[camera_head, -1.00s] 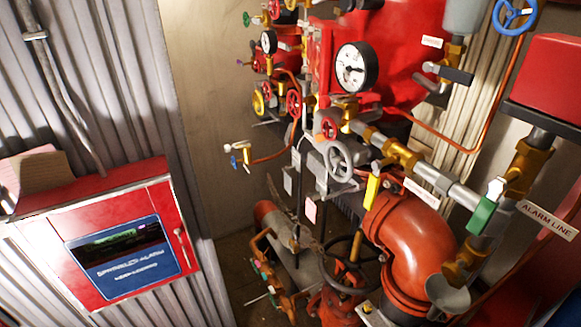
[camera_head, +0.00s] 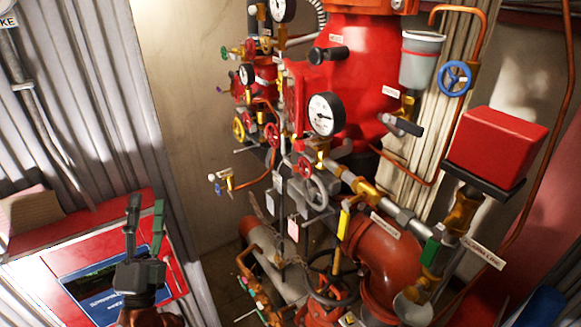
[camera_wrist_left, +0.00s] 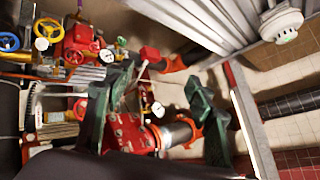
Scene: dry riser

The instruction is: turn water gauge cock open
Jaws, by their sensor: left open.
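A large white-faced gauge (camera_head: 324,114) with a black rim stands before the red riser body in the head view. Below it is a small valve with a red round handle (camera_head: 304,167) on brass fittings. A second small gauge (camera_head: 246,75) sits further left. The labels are too small to tell which handle is the water gauge cock. My left gripper (camera_head: 145,212) is open and empty, fingers pointing up, in front of the red alarm cabinet and well left of the valves. Its spread green-padded fingers (camera_wrist_left: 160,88) also show in the left wrist view. My right gripper is out of view.
The red alarm cabinet (camera_head: 30,240) stands at the left. A red box (camera_head: 497,147) juts out at the right. Bare wall lies between cabinet and pipes.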

